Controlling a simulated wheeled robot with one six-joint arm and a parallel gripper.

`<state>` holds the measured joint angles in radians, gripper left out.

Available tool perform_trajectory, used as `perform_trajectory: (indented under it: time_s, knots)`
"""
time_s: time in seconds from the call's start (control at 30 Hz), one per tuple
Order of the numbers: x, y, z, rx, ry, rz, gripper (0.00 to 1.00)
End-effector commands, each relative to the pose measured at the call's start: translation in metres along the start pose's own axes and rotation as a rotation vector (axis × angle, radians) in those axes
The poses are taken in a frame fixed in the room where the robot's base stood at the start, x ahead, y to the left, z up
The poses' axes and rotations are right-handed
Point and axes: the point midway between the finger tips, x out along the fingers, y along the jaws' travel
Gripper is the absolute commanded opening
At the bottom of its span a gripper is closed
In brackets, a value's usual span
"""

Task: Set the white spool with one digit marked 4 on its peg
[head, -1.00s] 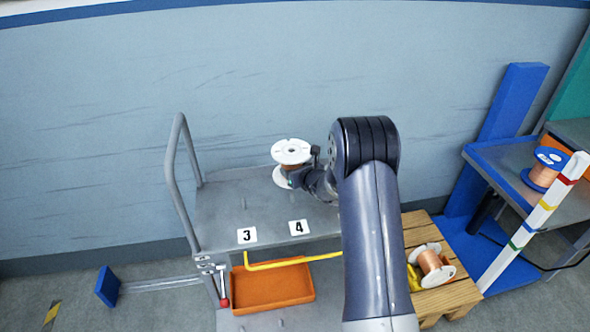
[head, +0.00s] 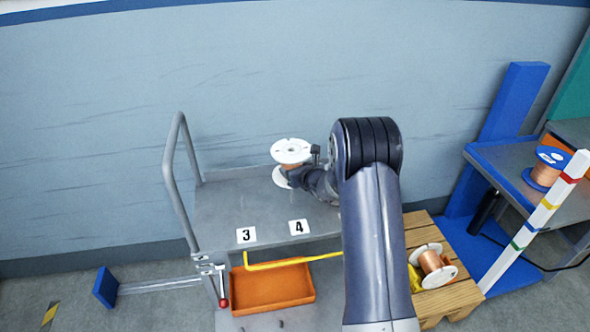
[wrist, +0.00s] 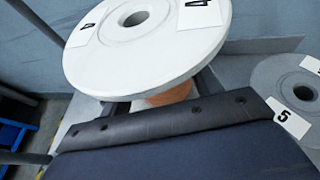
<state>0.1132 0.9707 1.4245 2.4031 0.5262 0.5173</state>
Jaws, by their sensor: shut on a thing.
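The white spool (head: 291,150) has copper wire between its two flanges and stands roughly upright at the back of the grey cart top. In the wrist view its upper flange (wrist: 150,40) carries labels with a 4 and has a dark centre hole. My gripper (head: 314,163) reaches it from the right and is shut on it below the upper flange. The dark gripper edge (wrist: 185,120) hides much of the wire and the lower flange in the wrist view. I cannot tell whether a peg is inside the hole or whether the spool touches the cart.
Labels 3 (head: 246,235) and 4 (head: 299,227) mark the cart's front. A grey disc (wrist: 290,85) with a hole lies right of the spool, near a 5 label (wrist: 287,117). A white spool (head: 432,266) lies on the pallet; a blue spool (head: 546,170) stands on the right bench.

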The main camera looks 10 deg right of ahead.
Motion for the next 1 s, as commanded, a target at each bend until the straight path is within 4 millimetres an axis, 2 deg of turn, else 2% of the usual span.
perform_trajectory:
  time_s: [1.0]
  knots:
    - [0.010,0.000,-0.022,0.000,-0.004,0.000,0.14]
